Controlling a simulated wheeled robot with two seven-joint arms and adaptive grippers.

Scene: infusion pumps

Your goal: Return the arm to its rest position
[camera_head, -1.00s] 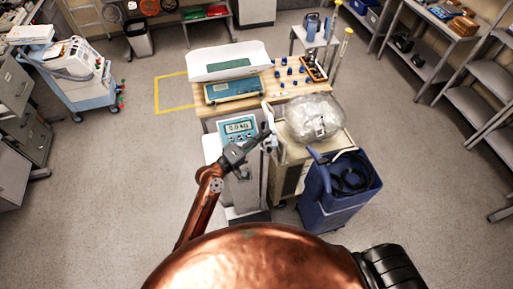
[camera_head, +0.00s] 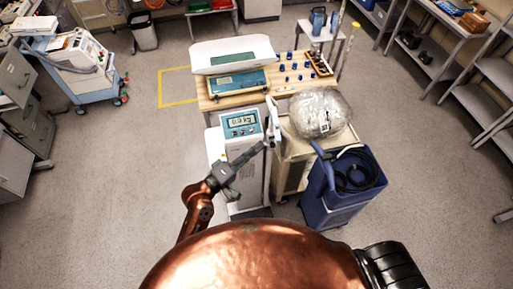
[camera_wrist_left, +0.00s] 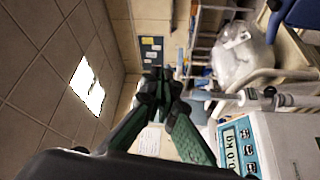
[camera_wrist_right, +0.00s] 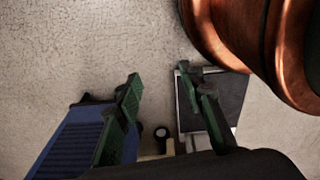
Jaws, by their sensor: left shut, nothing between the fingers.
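My left gripper (camera_head: 262,147) is shut and empty. It is raised in front of the white scale column, its tips pointing up and right in the head view, below the scale's blue display (camera_head: 241,122). In the left wrist view its fingers (camera_wrist_left: 165,78) meet, and the display reading 0.0 kg (camera_wrist_left: 231,152) shows at the lower right. My copper left arm (camera_head: 197,207) is bent close to my body. My right gripper (camera_wrist_right: 163,88) is open and empty in the right wrist view, with the floor beneath; it is hidden in the head view.
A blue bin (camera_head: 340,190) with a black hose stands right of the scale, beside a cart (camera_head: 293,158) bearing a clear plastic-wrapped bundle (camera_head: 320,112). Behind is a wooden table (camera_head: 268,92) with a baby scale (camera_head: 233,55) and small blue items. Floor at left is open.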

